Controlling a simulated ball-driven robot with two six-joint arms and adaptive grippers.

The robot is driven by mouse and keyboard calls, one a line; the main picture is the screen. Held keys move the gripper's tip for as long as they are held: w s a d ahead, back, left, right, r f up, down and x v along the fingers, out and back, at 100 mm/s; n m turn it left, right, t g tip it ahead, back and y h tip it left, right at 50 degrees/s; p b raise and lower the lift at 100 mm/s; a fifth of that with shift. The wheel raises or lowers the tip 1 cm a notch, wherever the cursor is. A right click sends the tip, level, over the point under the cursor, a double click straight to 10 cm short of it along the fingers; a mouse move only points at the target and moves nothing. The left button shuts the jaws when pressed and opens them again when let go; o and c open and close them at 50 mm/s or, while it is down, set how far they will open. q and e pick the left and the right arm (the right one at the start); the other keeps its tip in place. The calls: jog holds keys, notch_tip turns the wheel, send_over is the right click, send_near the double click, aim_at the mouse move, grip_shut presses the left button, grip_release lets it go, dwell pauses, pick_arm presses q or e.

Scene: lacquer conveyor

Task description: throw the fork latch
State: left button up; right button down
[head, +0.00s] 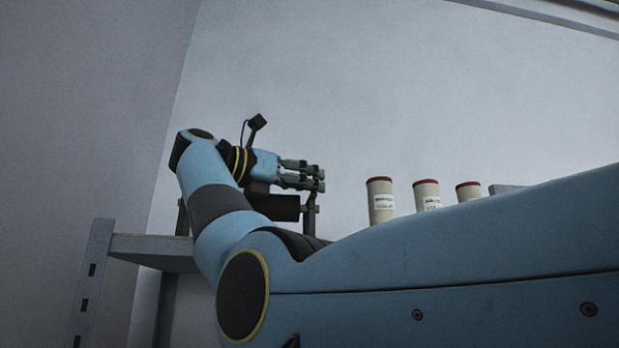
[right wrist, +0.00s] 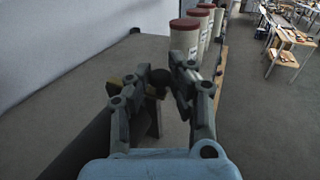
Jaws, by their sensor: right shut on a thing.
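My right gripper (head: 319,180) is at the far end of my blue arm, beside a dark block (head: 272,206) and a thin dark upright post (head: 310,212). A dark bar (right wrist: 88,146) lies to the left of the fingers. The fork of the latch cannot be made out clearly. My left gripper is in neither view.
Several pale canisters with red lids (head: 381,200) stand in a row to the right of my right gripper; the nearest canister (right wrist: 185,42) is just beyond the fingers. A grey shelf (head: 150,246) is at the left. Workbenches (right wrist: 290,45) stand far off at the right.

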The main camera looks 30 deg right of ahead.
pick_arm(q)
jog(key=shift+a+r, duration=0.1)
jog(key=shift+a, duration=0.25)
pick_arm(e)
jog(key=shift+f+m+g, duration=0.15)
jog(key=shift+m+g, duration=0.25)
jog(key=shift+g, duration=0.2)
jog(key=c, duration=1.5)
grip_release()
jog(key=shift+w+a, duration=0.1)
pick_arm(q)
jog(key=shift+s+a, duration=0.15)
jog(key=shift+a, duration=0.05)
pick_arm(e)
jog(key=shift+o, duration=0.2)
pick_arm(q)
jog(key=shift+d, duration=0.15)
pick_arm(e)
jog(key=shift+t, duration=0.3)
